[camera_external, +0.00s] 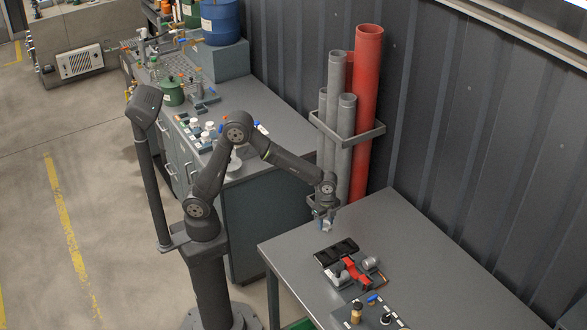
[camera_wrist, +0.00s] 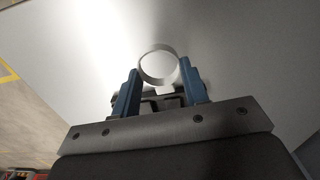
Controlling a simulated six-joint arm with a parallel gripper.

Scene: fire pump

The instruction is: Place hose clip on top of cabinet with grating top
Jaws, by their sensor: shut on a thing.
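The hose clip is a pale ring with a small tab (camera_wrist: 164,90), seen in the wrist view between the two blue fingers of my gripper (camera_wrist: 160,78). The gripper is shut on it. In the external view my gripper (camera_external: 325,217) hangs above the left end of the grey table, with the small pale clip (camera_external: 327,226) at its tips. The long grey cabinet (camera_external: 262,112) stands left of the table, behind my arm.
On the table lie a black tray (camera_external: 336,252), a red part (camera_external: 356,272) with grey fittings, and a dark panel (camera_external: 372,316). Upright grey and red pipes (camera_external: 366,75) stand in a wall rack. A green pot (camera_external: 172,93) and small bottles stand on the cabinet.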

